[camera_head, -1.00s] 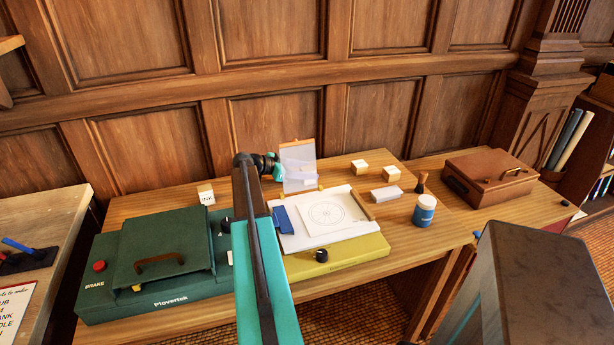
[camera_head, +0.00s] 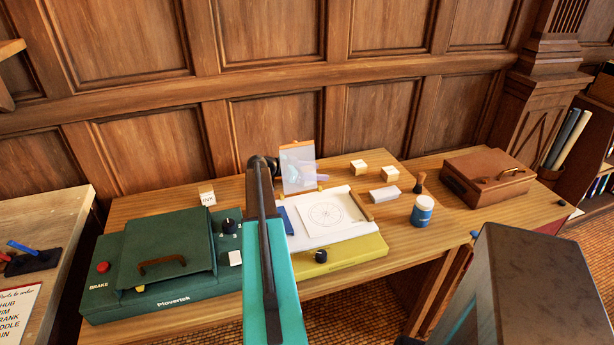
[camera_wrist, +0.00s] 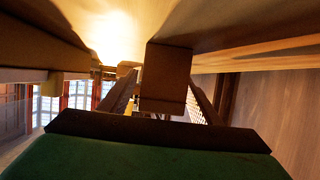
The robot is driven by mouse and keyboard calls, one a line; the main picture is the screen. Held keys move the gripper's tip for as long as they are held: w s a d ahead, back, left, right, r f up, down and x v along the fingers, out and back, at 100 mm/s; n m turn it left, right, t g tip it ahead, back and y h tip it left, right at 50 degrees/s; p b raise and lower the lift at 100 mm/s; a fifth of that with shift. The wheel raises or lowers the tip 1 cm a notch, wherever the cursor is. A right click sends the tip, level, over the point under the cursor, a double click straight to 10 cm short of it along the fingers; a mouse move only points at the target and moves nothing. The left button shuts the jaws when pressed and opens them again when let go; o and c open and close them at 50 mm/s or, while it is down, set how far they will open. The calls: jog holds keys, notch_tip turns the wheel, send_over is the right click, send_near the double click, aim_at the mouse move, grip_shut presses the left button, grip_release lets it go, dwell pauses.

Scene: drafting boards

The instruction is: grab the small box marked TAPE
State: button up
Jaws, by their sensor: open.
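My gripper shows in the wrist view (camera_wrist: 160,101) as two dark fingers spread apart, with a dark bar and a green surface in front. A shadowed block-like box (camera_wrist: 166,75) stands between or just beyond the fingers; its marking cannot be read. In the head view my arm hides the gripper behind the drawing board. Small pale boxes there stand at the back left (camera_head: 207,195), back right (camera_head: 359,169) and just right of that (camera_head: 391,174). A longer pale block (camera_head: 384,195) lies before them. I cannot read TAPE on any.
The green machine (camera_head: 115,310) fills the bench's left. The white drawing board (camera_head: 300,236) sits on a yellow base (camera_head: 361,253), with a clear upright panel (camera_head: 298,168) behind. A blue jar (camera_head: 422,210) and brown case (camera_head: 490,177) stand right. Wood-panelled wall backs the bench.

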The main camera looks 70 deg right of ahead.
dwell(0.4)
jog(key=c, duration=1.2)
jog(key=shift+r, duration=0.1)
jog(key=shift+r+b, duration=0.45)
jog(key=shift+r, duration=0.2)
jog(key=shift+r+b, duration=0.4)
jog(key=shift+r, duration=0.55)
jog(key=w+a+b, duration=0.3)
jog(key=w+a, duration=0.9)
jog(key=shift+w+a+b, duration=0.35)
jog(key=shift+a+b, duration=0.05)
jog(key=shift+r, duration=0.1)
